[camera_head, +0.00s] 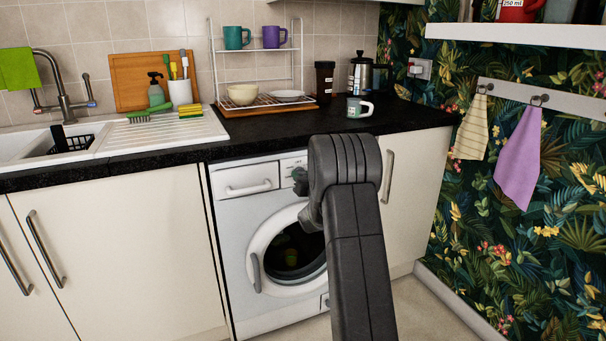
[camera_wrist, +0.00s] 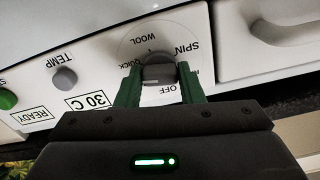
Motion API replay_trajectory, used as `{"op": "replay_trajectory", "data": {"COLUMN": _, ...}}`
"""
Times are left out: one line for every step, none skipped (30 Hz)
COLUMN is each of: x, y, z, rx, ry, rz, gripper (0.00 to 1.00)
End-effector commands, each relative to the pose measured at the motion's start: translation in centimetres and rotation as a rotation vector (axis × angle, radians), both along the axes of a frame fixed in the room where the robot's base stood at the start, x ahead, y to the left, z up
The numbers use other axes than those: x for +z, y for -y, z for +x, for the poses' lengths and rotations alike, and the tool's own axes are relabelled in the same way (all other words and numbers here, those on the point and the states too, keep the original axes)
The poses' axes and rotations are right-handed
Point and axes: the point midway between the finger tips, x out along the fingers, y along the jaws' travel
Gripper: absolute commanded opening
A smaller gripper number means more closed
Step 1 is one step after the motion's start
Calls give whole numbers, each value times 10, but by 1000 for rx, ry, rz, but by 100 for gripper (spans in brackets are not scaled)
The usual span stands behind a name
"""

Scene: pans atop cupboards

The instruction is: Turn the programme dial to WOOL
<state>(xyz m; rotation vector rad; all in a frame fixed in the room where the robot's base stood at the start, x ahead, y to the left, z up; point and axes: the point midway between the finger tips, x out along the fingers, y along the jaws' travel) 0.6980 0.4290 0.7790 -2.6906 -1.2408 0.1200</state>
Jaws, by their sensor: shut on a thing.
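The programme dial (camera_wrist: 158,70) is a grey round knob on the white panel of the washing machine (camera_head: 233,213). Labels WOOL, SPIN, QUICK and OFF are printed around it, turned in the wrist view. WOOL is above the knob there, QUICK to its left, OFF below. A small pale mark shows low on the knob's left; which label it points to is unclear. My gripper (camera_wrist: 159,78) has its green fingers on both sides of the knob, shut on it. In the head view, my arm hides most of the dial.
A grey TEMP knob (camera_wrist: 65,79), a 30 C label and a green READY button (camera_wrist: 7,99) share the panel. The drawer (camera_head: 247,187) and round door (camera_head: 256,250) are shut. The black worktop (camera_head: 265,127) overhangs the machine; cupboards flank it.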

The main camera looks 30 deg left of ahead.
Motion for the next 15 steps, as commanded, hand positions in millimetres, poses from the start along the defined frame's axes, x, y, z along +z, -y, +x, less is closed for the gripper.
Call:
{"op": "replay_trajectory", "data": {"x": 1, "y": 0, "z": 0, "rx": 0, "ry": -37, "rz": 26, "gripper": 12}}
{"op": "replay_trajectory", "data": {"x": 1, "y": 0, "z": 0, "rx": 0, "ry": -58, "rz": 44, "gripper": 12}}
{"op": "replay_trajectory", "data": {"x": 1, "y": 0, "z": 0, "rx": 0, "ry": -87, "rz": 69, "gripper": 12}}
{"op": "replay_trajectory", "data": {"x": 1, "y": 0, "z": 0, "rx": 0, "ry": -109, "rz": 88, "gripper": 12}}
{"op": "replay_trajectory", "data": {"x": 1, "y": 0, "z": 0, "rx": 0, "ry": -130, "rz": 107, "gripper": 12}}
{"op": "replay_trajectory", "data": {"x": 1, "y": 0, "z": 0, "rx": 0, "ry": -159, "rz": 132, "gripper": 12}}
{"op": "replay_trajectory", "data": {"x": 0, "y": 0, "z": 0, "rx": 0, "ry": -181, "rz": 150, "gripper": 12}}
{"op": "replay_trajectory", "data": {"x": 0, "y": 0, "z": 0, "rx": 0, "ry": -202, "rz": 168, "gripper": 12}}
{"op": "replay_trajectory", "data": {"x": 0, "y": 0, "z": 0, "rx": 0, "ry": -231, "rz": 193, "gripper": 12}}
{"op": "replay_trajectory", "data": {"x": 0, "y": 0, "z": 0, "rx": 0, "ry": -253, "rz": 212, "gripper": 12}}
{"op": "replay_trajectory", "data": {"x": 0, "y": 0, "z": 0, "rx": 0, "ry": -274, "rz": 230, "gripper": 12}}
{"op": "replay_trajectory", "data": {"x": 0, "y": 0, "z": 0, "rx": -1, "ry": -303, "rz": 255, "gripper": 12}}
{"op": "replay_trajectory", "data": {"x": 0, "y": 0, "z": 0, "rx": -1, "ry": -325, "rz": 273, "gripper": 12}}
{"op": "replay_trajectory", "data": {"x": 1, "y": 0, "z": 0, "rx": -1, "ry": -347, "rz": 292, "gripper": 12}}
{"op": "replay_trajectory", "data": {"x": 1, "y": 0, "z": 0, "rx": -1, "ry": -376, "rz": 316, "gripper": 12}}
